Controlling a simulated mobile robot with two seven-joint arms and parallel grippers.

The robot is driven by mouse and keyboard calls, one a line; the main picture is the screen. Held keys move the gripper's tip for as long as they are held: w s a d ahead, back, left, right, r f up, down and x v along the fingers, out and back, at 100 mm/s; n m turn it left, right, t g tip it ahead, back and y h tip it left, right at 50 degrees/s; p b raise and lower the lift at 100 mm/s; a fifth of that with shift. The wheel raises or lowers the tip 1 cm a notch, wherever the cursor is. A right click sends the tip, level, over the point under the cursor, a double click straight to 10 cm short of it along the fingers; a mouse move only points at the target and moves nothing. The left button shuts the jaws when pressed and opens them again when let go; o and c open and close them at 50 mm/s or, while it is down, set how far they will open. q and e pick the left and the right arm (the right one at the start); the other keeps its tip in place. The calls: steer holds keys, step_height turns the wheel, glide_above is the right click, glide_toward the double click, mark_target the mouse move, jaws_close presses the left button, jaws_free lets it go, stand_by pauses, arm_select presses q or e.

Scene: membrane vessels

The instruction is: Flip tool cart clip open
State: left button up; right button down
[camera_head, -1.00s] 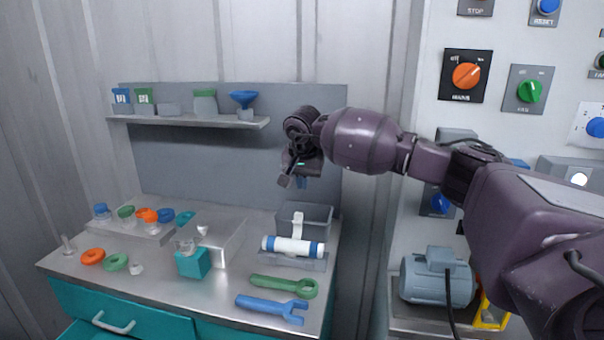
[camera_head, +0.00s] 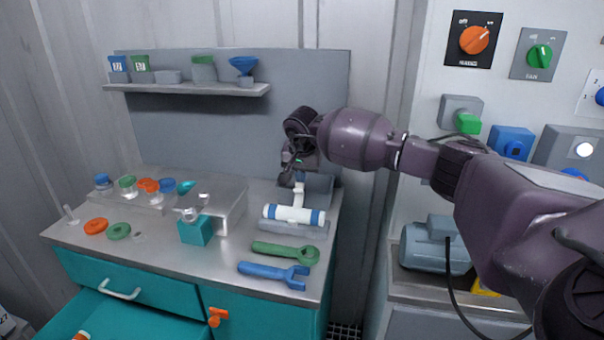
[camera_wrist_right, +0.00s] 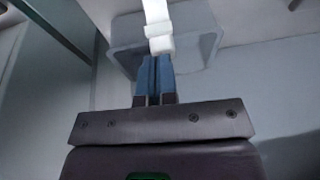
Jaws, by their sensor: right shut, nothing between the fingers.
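The cart (camera_head: 70,232) stands with a white and blue banded vessel (camera_head: 288,214) lying on a grey cradle (camera_head: 300,231) on its top. A white clip (camera_head: 298,199) rises upright behind the vessel. My right gripper (camera_head: 299,177) is shut and empty, pointing down at the clip's upper end. In the wrist view, its blue fingertips (camera_wrist_right: 154,62) are together, right at the end of the white clip (camera_wrist_right: 158,28). I cannot tell whether they touch it. My left gripper is not in view.
A grey bin (camera_head: 320,186) is just behind the clip. Green (camera_head: 285,251) and blue (camera_head: 273,272) wrenches lie in front of the cradle. A teal block (camera_head: 195,231) and a metal stand (camera_head: 232,208) are to the left. A drawer (camera_head: 100,315) is open below. A shelf (camera_head: 185,88) hangs behind.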

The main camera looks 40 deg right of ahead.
steer(key=shift+b+x, duration=0.65)
steer(key=shift+x, duration=0.15)
steer(key=shift+w+d+f+b, duration=0.15)
steer(key=shift+d+f+b, duration=0.05)
steer(key=shift+f+b, duration=0.1)
steer(key=shift+d, duration=0.1)
steer(key=shift+r, duration=0.25)
